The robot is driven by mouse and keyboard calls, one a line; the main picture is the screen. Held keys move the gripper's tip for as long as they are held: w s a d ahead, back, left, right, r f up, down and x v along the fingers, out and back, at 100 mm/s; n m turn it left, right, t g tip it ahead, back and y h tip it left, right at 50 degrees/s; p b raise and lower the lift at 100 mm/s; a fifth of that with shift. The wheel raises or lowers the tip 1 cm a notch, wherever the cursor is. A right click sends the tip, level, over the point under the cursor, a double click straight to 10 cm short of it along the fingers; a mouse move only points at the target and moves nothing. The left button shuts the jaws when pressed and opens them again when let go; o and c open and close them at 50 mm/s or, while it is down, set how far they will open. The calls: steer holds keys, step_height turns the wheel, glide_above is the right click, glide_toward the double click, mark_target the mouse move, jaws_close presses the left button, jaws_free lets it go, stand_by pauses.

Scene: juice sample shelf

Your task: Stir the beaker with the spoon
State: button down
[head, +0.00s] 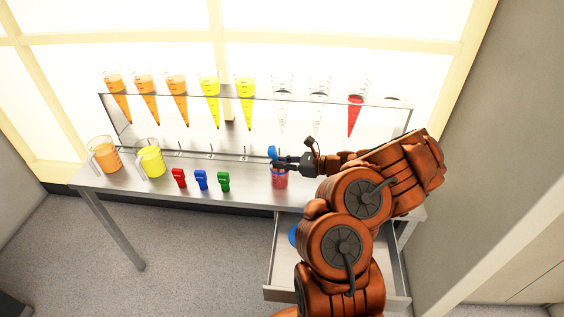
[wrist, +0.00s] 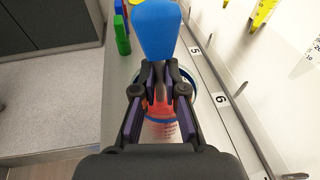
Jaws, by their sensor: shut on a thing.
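The spoon shows a broad blue end (head: 272,152) in the head view, and this blue end (wrist: 158,30) fills the top middle of the wrist view. My gripper (head: 281,161) is shut on the spoon, right above the beaker; its fingertips (wrist: 159,72) meet just below the blue end. The beaker (head: 279,182) is clear with red liquid and stands on the table. The beaker (wrist: 163,132) also shows between my fingers in the wrist view. The spoon's lower part is hidden, so I cannot tell how deep it reaches.
Red (head: 179,178), blue (head: 202,180) and green (head: 223,181) small items stand left of the beaker. An orange jug (head: 105,156) and a yellow jug (head: 150,158) stand further left. Cones hang in a rack behind. An open drawer (head: 275,260) juts out below the table.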

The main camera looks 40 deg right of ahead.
steer(key=shift+s+d, duration=0.2)
steer(key=shift+d, duration=0.25)
step_height(320, 180, up, 12)
steer(key=p, duration=0.8)
steer(key=shift+r, duration=0.2)
stand_by(0.4)
steer(key=shift+w+a, duration=0.1)
